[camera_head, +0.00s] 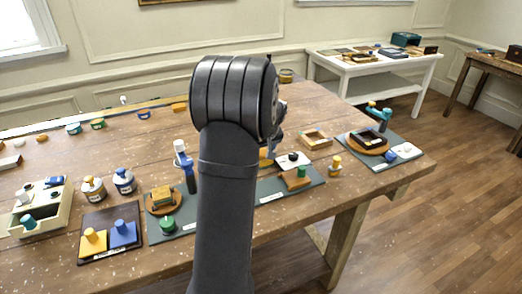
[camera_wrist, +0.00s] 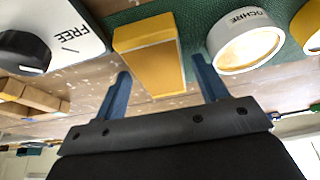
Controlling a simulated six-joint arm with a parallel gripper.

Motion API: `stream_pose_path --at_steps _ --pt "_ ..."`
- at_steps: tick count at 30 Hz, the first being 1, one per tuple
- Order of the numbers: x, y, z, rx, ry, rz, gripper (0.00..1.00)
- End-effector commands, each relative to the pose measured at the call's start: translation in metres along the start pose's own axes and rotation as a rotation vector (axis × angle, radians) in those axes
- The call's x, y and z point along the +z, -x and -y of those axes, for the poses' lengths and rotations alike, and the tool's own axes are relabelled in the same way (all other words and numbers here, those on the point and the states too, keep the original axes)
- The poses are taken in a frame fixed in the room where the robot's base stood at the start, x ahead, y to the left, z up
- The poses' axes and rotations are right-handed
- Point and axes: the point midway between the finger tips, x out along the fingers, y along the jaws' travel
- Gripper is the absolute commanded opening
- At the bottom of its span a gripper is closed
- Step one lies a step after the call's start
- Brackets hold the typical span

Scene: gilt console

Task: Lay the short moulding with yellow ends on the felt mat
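My gripper (camera_wrist: 161,66) has two blue fingers spread apart, with nothing held between them. A yellow block (camera_wrist: 148,55) appears between the fingertips in the wrist view, with gaps on both sides. I cannot tell whether this is the short moulding. Tan wooden pieces with yellowish parts (camera_wrist: 38,98) show at the wrist view's left edge, in what looks like the wooden tray (camera_head: 315,138). The green felt mat (camera_head: 270,189) lies along the front of the table and shows in the wrist view (camera_wrist: 200,14).
Beside the block are a white "OCHRE" container (camera_wrist: 245,48) and a white "FREE" card (camera_wrist: 75,30) with a black knob. A brown block with a green knob (camera_head: 297,178) lies on the mat. Jars, a drawer box (camera_head: 40,212) and a second mat (camera_head: 408,162) crowd the table.

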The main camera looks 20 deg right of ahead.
Motion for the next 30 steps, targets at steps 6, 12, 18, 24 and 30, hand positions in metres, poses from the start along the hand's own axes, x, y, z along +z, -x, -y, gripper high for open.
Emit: stream_pose_path --at_steps 6,12,18,24,30 --pt "-0.002 0.006 0.000 0.000 0.000 -0.001 0.67" --pt "-0.002 0.041 -0.001 0.003 0.001 -0.004 0.67" --pt "-0.002 0.085 -0.001 0.002 0.000 -0.003 0.67" --pt "-0.002 0.114 0.000 0.000 0.000 -0.001 0.67" --pt "-0.001 0.123 0.000 0.000 0.000 -0.001 0.67"
